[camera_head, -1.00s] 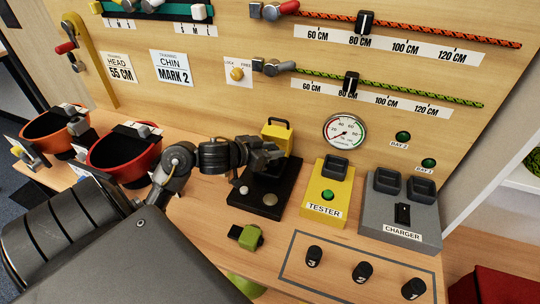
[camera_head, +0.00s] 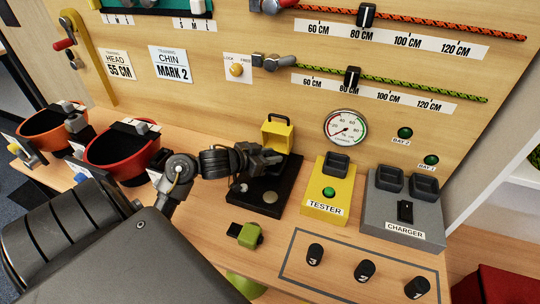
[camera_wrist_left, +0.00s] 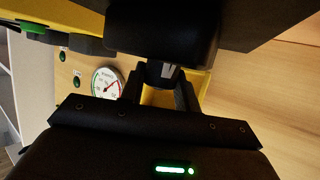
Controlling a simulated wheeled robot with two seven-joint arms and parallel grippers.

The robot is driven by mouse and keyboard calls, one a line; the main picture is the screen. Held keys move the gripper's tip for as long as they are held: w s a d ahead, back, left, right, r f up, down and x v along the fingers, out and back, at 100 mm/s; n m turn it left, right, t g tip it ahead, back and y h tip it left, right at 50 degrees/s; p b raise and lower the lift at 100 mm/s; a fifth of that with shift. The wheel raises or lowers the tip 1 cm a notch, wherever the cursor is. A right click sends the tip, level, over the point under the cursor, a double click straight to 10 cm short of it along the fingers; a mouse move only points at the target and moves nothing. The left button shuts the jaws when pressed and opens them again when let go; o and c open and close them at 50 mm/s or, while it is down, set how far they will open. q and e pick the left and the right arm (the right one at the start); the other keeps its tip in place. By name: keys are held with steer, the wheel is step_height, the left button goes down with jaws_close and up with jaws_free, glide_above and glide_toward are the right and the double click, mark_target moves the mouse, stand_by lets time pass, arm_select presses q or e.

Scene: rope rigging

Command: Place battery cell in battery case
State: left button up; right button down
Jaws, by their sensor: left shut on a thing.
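My left gripper (camera_head: 270,160) is at the black base (camera_head: 285,190), in front of a yellow box with a black handle (camera_head: 278,136). It is shut on a small dark piece with a light mark, which shows between the fingers in the left wrist view (camera_wrist_left: 165,73). The fingers hide most of it, and I cannot tell for sure that it is a battery cell. Dark cylinders marked 3 (camera_head: 315,254), 2 (camera_head: 365,271) and 1 (camera_head: 416,288) stand in an outlined area. I cannot tell which thing is the battery case. My right gripper is out of view.
A yellow tester (camera_head: 325,195) and a grey charger (camera_head: 404,207) stand to the right. A green and black device (camera_head: 246,235) lies in front of the base. Orange (camera_head: 45,130) and red (camera_head: 122,153) bowl-like shells are at the left. A gauge (camera_head: 345,128) is on the board.

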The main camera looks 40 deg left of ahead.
arm_select(q)
steer(key=o, duration=1.1)
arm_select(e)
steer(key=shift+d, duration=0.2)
arm_select(q)
steer(key=shift+s+r, duration=0.2)
steer(key=p+v, duration=0.2)
steer(key=v, duration=0.9)
steer(key=shift+s, duration=0.3)
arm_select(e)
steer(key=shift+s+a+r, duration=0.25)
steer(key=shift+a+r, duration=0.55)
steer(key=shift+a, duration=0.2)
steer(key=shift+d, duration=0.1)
